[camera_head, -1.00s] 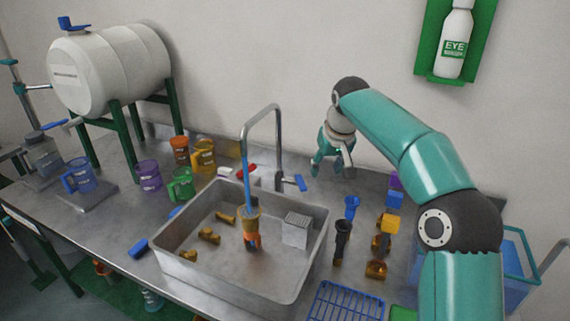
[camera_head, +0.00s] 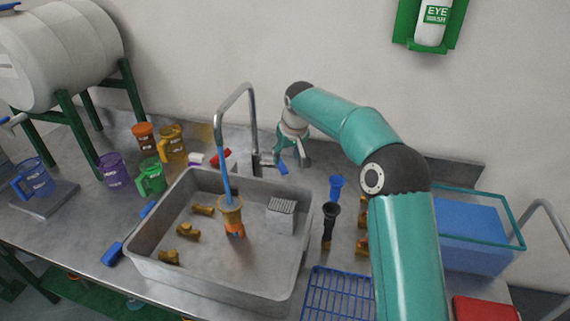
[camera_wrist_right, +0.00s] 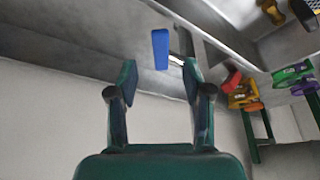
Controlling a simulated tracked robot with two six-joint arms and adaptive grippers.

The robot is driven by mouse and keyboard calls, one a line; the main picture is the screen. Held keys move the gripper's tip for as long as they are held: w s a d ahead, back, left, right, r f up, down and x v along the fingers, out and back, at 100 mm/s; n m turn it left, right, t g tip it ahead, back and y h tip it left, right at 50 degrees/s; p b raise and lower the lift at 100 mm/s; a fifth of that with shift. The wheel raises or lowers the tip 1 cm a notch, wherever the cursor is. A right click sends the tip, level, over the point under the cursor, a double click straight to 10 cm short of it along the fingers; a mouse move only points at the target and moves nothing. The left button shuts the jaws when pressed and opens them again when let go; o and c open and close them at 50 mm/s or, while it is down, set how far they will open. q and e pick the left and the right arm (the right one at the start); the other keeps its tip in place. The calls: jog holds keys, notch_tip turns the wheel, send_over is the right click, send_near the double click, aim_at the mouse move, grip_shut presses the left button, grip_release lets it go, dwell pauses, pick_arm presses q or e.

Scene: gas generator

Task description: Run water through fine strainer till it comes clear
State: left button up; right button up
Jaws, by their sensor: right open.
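Water runs as a blue stream (camera_head: 224,165) from the tall metal tap (camera_head: 253,125). It falls into an amber cup-like piece with an orange lower part (camera_head: 230,212), probably the strainer, upright in the grey sink (camera_head: 150,270). Its mesh and the water's clearness are too small to tell. My right gripper (camera_head: 293,164) is open and empty beside the tap's blue lever (camera_head: 282,169). In the right wrist view, the blue lever (camera_wrist_right: 160,48) lies just beyond the gap between the open fingertips (camera_wrist_right: 160,75). My left gripper is not in view.
Several brass fittings (camera_head: 187,231) and a grey block (camera_head: 281,215) lie in the sink. Coloured mugs (camera_head: 151,177) stand to the left, a blue rack (camera_head: 340,296) to the right. A white tank (camera_head: 60,55) is at the far left. The wall is close behind my gripper.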

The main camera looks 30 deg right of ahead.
aim_at(284, 168)
jog(key=shift+p+x, duration=0.45)
jog(key=shift+x, duration=2.7)
grip_shut()
jog(key=shift+d, duration=0.15)
